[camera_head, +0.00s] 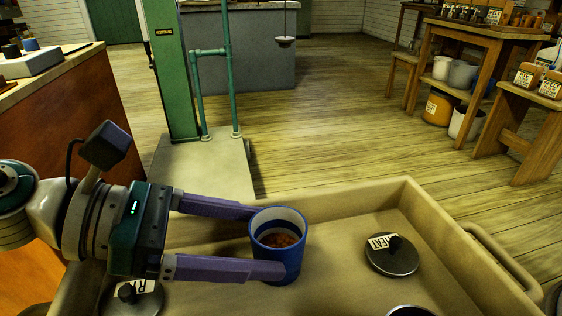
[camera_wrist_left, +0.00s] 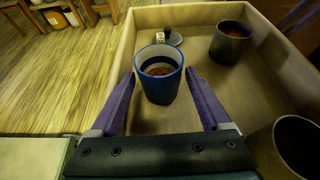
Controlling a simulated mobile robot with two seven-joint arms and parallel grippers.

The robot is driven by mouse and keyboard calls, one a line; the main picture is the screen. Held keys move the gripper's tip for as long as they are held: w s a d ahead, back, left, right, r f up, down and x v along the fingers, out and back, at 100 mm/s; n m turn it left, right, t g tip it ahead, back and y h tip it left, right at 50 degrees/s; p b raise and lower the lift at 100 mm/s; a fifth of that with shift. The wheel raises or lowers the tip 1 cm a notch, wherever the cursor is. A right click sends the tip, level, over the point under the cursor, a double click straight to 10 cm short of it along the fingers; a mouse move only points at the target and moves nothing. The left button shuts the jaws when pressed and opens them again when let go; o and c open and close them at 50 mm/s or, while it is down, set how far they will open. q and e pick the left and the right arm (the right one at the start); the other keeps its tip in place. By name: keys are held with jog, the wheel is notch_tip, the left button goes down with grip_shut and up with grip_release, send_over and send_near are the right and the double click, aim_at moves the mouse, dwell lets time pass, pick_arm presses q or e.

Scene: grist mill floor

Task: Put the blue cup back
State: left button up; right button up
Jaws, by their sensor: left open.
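The blue cup (camera_head: 278,262) stands upright in a tan tray (camera_head: 440,235), with brown-red contents inside. In the left wrist view the blue cup (camera_wrist_left: 160,88) sits between the fingertips. My left gripper (camera_head: 268,240) is open, with one purple finger on each side of the cup. In the left wrist view there is a gap between the cup and each finger of the left gripper (camera_wrist_left: 163,88). My right gripper is not in view.
A dark lid (camera_head: 392,257) with a label lies in the tray; another labelled lid (camera_head: 134,298) lies below my arm. A dark cup (camera_wrist_left: 231,42) and a nearer one (camera_wrist_left: 297,148) also stand there. The tray walls are raised. A wooden table (camera_head: 475,50) stands at the back right.

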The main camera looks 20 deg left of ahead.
pick_arm(q)
jog(key=v, duration=0.6)
jog(key=shift+p, duration=0.3)
